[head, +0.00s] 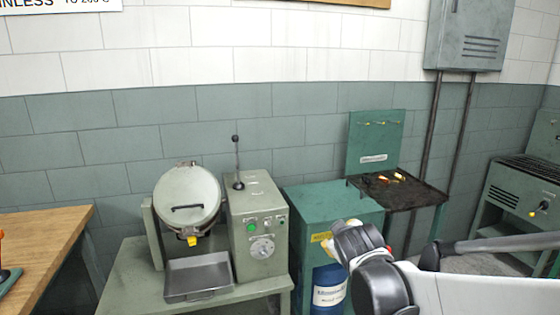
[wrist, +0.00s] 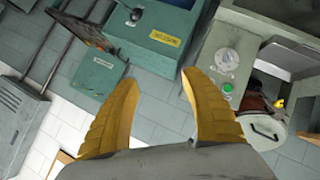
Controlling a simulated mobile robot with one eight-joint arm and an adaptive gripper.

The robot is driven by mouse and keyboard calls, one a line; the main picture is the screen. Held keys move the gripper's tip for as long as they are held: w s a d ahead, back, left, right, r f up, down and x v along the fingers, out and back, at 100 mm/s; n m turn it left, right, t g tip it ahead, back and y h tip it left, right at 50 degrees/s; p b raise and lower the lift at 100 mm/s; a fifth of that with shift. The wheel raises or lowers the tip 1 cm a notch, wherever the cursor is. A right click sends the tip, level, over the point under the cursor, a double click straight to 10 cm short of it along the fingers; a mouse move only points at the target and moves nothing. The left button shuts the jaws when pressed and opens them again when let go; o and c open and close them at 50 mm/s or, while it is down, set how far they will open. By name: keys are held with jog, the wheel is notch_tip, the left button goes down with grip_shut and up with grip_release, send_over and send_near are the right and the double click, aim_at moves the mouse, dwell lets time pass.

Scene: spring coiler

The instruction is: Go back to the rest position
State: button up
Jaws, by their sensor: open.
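My gripper (wrist: 160,80) shows in the wrist view with its two yellow fingers spread apart and nothing between them. In the head view my arm reaches in from the right, with its wrist in front of the green cabinet (head: 330,205). The fingers are mostly hidden there behind the wrist. The spring coiler machine has a round lidded drum (head: 187,198) and a control box (head: 258,225) with a green button, a dial and an upright lever. The wrist view shows the control box (wrist: 232,70) and drum lid (wrist: 262,132) at the right, tilted.
A metal tray (head: 198,278) lies in front of the drum. A dark-topped stand (head: 405,193) with small bright items is right of the cabinet. A blue drum (head: 328,288) stands below. A wooden table (head: 40,240) is at the left, another machine (head: 520,200) at the far right.

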jog(key=s+d+f+m+g, duration=0.1)
jog(key=s+m, duration=0.1)
jog(key=s, duration=0.7)
jog(key=s+d+f+m+g, duration=0.1)
jog(key=s+m+g, duration=0.1)
jog(key=s, duration=0.8)
jog(key=s+d+f+m+g+y, duration=0.1)
jog(key=s+m, duration=0.2)
jog(key=s, duration=0.6)
jog(key=shift+s+d+f+g, duration=0.2)
jog(key=shift+f+g, duration=0.1)
jog(key=shift+g, duration=0.1)
jog(key=shift+w, duration=0.1)
